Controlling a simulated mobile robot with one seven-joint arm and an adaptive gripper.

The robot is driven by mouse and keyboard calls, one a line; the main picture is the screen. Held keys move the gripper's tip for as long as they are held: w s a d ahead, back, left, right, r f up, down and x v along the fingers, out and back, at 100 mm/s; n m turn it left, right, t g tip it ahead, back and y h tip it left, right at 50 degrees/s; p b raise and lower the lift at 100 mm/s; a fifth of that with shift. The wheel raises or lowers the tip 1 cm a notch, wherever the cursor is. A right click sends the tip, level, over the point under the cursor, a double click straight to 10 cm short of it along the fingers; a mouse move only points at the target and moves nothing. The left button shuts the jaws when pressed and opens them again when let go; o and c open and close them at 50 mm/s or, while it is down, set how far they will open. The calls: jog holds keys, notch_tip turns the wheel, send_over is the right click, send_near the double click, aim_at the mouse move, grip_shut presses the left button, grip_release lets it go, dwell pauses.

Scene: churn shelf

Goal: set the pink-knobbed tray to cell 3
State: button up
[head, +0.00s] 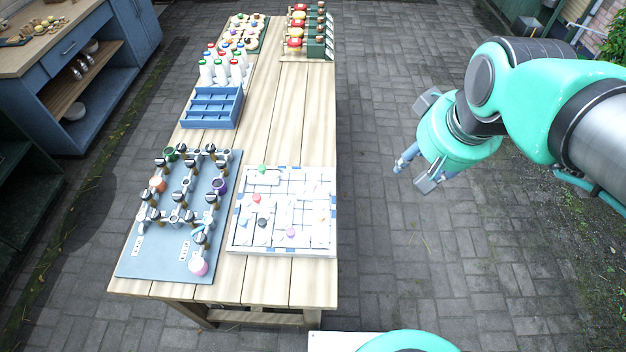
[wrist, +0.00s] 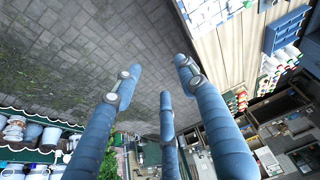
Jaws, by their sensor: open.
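A white grid board (head: 232,244) lies on the near right part of the wooden table, with several white sliding trays on it. The tray with the pinkish-purple knob (head: 291,233) is near the board's front edge, right of its middle. Other trays there carry red (head: 257,198), green (head: 262,168) and black (head: 262,222) knobs. Cell numbers are too small to read. My gripper (head: 412,176) is open and empty, in the air right of the table and clear of the board. In the wrist view, its blue fingers (wrist: 158,78) are spread over paving, and part of the board (wrist: 210,12) shows at the top.
A grey panel (head: 128,262) with valves and a pink flask (head: 198,265) lies left of the board. Behind stand a blue crate (head: 210,108), white bottles (head: 222,70) and green dispensers (head: 316,45). Bare tabletop (head: 295,110) lies behind the board.

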jog(key=w+a+f+n+g, duration=0.1)
jog(key=w+a+f+n, duration=0.15)
jog(key=w+a, duration=0.4)
jog(key=n+g+p, duration=0.3)
jog(key=n+g, duration=0.1)
jog(key=n, duration=0.1)
send_over(313, 183)
notch_tip(313, 183, down, 20)
jog(key=shift+f, duration=0.15)
jog(key=shift+f, duration=0.1)
notch_tip(313, 183, down, 14)
jog(key=shift+r+b, duration=0.2)
jog(key=shift+b, duration=0.55)
grip_shut()
